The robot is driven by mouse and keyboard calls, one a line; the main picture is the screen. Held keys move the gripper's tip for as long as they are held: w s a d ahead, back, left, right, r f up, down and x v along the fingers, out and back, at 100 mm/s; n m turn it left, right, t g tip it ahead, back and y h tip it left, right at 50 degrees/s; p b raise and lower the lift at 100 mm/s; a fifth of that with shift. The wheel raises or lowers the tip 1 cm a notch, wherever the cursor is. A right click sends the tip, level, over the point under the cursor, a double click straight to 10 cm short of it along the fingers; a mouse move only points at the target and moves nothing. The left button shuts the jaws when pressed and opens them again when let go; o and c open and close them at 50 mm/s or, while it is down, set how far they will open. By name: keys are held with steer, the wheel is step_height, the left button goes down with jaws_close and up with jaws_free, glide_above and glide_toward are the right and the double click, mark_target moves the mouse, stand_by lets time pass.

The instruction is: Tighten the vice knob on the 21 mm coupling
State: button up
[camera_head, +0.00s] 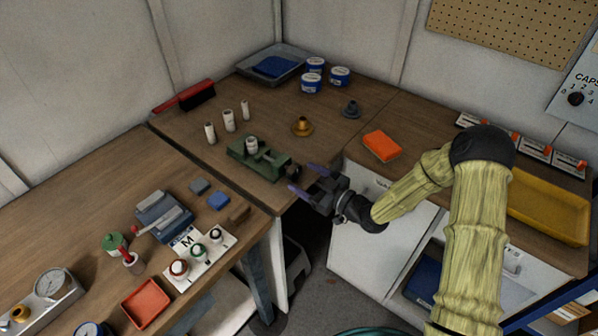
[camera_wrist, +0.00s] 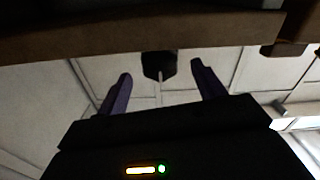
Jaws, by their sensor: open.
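The green vice (camera_head: 258,160) stands on the wooden bench near its front corner. A light grey coupling (camera_head: 251,144) stands upright in it. The vice's dark knob (camera_head: 291,171) is at its right end, near the bench edge. My gripper (camera_head: 303,178) is open and empty, with its purple fingers pointing toward the knob from the right. In the wrist view, a dark knob-like shape (camera_wrist: 158,65) shows centred between the open fingertips (camera_wrist: 159,74). I cannot tell whether the fingers reach around it. No contact is visible.
White cylinders (camera_head: 228,120) stand behind the vice, with a brass flanged part (camera_head: 302,126) to their right. An orange block (camera_head: 381,146) lies on the right counter. The bench edge (camera_wrist: 130,42) crosses the wrist view. Open floor lies below my gripper.

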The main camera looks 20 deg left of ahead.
steer(key=shift+x, duration=1.5)
steer(key=c, duration=1)
steer(key=shift+m, duration=0.4)
steer(key=shift+w+d+m+b, duration=0.1)
steer(key=shift+m+b, duration=0.2)
steer(key=shift+m, duration=2.4)
